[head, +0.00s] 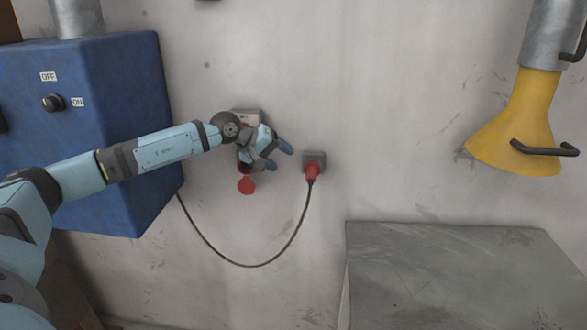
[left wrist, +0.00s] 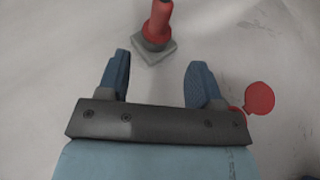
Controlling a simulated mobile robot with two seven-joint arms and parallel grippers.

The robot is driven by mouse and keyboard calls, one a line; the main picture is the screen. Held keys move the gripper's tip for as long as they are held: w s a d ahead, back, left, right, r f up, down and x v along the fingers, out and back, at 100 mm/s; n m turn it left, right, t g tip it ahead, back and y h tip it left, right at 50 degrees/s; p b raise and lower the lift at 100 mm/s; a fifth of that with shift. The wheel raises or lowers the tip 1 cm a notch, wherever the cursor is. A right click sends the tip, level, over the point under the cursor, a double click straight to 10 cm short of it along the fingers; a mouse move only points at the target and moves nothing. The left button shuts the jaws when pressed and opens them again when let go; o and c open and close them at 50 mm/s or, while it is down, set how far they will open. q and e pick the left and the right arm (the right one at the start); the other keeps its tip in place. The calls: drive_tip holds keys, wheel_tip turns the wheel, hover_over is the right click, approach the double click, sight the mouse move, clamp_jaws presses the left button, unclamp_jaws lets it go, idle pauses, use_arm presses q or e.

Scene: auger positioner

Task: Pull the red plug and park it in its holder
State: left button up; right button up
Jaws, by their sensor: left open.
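The red plug (head: 312,173) sits in a small grey wall socket (head: 316,157), with its dark cable hanging below. In the left wrist view, the plug (left wrist: 158,20) and its grey base are just beyond the fingertips. My left gripper (head: 277,156) is open and empty, just left of the plug and apart from it. Behind my left wrist is a grey wall fitting (head: 246,115) with a round red cap (head: 246,186) below it; it may be the holder. My gripper hides most of this fitting. My right gripper is out of view.
The cable (head: 246,266) loops left to a blue box (head: 90,130) with an OFF/ON knob (head: 53,102). A grey block (head: 450,260) stands at lower right. A yellow funnel (head: 518,125) with black handles hangs at upper right. The wall right of the plug is clear.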

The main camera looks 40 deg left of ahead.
use_arm(q)
drive_tip(key=shift+v, duration=1.1)
drive_tip(key=s+d+f+n+t+h, duration=0.2)
drive_tip(key=s+d+f+n+h, duration=0.2)
drive_tip(key=d+f+n, duration=0.8)
drive_tip(key=s+d+f+n+t+h, duration=0.35)
drive_tip(key=d+f+n, duration=0.35)
drive_tip(key=d+n, duration=0.8)
drive_tip(key=s+d+f+n+g+y, duration=0.25)
drive_tip(key=s+f+n+y, duration=0.25)
drive_tip(key=s+f+n, duration=0.9)
drive_tip(key=s+d+f+n+g+y, duration=0.1)
drive_tip(key=s+d+f+n+y, duration=0.45)
drive_tip(key=n, duration=1.45)
drive_tip(key=s+a+r+p, duration=0.1)
drive_tip(key=s+r+p, duration=0.1)
drive_tip(key=r+p, duration=0.3)
drive_tip(key=s+a+r+h+p, duration=0.1)
drive_tip(key=s+a+r+p, duration=0.1)
drive_tip(key=r+p, duration=0.4)
drive_tip(key=shift+a+r+p, duration=0.2)
drive_tip(key=shift+a+p, duration=0.1)
drive_tip(key=shift+p, duration=0.6)
